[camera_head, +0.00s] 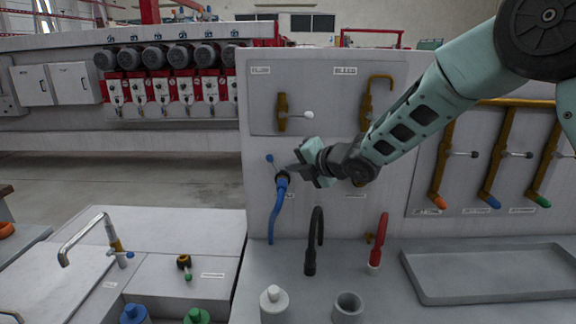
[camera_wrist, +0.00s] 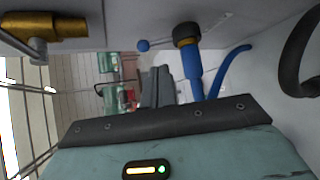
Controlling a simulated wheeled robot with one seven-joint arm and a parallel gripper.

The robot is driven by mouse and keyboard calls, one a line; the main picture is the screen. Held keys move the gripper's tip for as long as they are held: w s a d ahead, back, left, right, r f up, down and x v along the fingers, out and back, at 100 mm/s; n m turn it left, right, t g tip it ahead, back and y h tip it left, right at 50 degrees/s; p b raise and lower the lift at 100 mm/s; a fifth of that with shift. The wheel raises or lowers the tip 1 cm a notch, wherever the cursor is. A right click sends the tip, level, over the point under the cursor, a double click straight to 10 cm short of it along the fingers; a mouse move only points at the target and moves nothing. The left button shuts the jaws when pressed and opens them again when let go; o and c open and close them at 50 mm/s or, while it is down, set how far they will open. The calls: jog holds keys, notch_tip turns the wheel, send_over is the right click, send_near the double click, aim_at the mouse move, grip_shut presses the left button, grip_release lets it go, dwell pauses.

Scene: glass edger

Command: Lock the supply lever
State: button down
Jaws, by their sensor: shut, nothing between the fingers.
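A small lever with a blue knob (camera_head: 269,157) sticks out of the upright panel, just above a dark and brass fitting with a blue hose (camera_head: 276,210). The label below it is partly hidden, so I cannot read whether it says supply. My gripper (camera_head: 292,171) is shut and empty, right beside the fitting and covering part of it. In the wrist view the shut fingers (camera_wrist: 157,86) lie below and apart from the blue knob (camera_wrist: 143,45), whose thin rod runs to the fitting (camera_wrist: 187,36). I cannot tell whether the fingers touch anything in the head view.
A brass valve (camera_head: 282,113) with a white-knobbed lever sits above, with a brass pipe labelled BLEED (camera_head: 378,92) to its right. A black hose (camera_head: 313,240) and a red-handled tool (camera_head: 381,238) stand below. A grey tray (camera_head: 418,288) lies at right. Free floor shows at left.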

aim_at(284, 178)
jog(key=p+x, duration=0.3)
jog(key=x, duration=0.5)
jog(key=shift+w+d+f+y+b, duration=0.15)
jog(key=shift+y+b, duration=0.25)
jog(key=shift+b, duration=1)
jog(key=m+y+b, duration=0.1)
jog(key=b, duration=0.2)
jog(key=d+t+b, duration=0.1)
jog(key=b, duration=0.3)
jog(key=shift+f+m+y, duration=0.3)
jog(key=shift+m+y, duration=0.1)
jog(key=d+m+t+y+b, duration=0.1)
jog(key=b, duration=0.6)
jog(key=shift+d+m+t+y+b, duration=0.15)
jog(key=shift+m+t+y+b, duration=0.15)
jog(key=shift+m+y+b, duration=0.1)
jog(key=m+t+b, duration=0.1)
jog(key=b, duration=0.3)
jog(key=d+m+t+y+b, duration=0.1)
jog(key=m+b, duration=0.1)
jog(key=b, duration=0.3)
jog(key=d+m+t+b, duration=0.1)
jog(key=t+b, duration=0.1)
jog(key=b, duration=0.2)
jog(key=shift+r+m+y, duration=0.1)
jog(key=shift+m+y, duration=0.2)
jog(key=shift+m, duration=0.1)
jog(key=shift+d+b, duration=0.1)
jog(key=shift+b, duration=0.4)
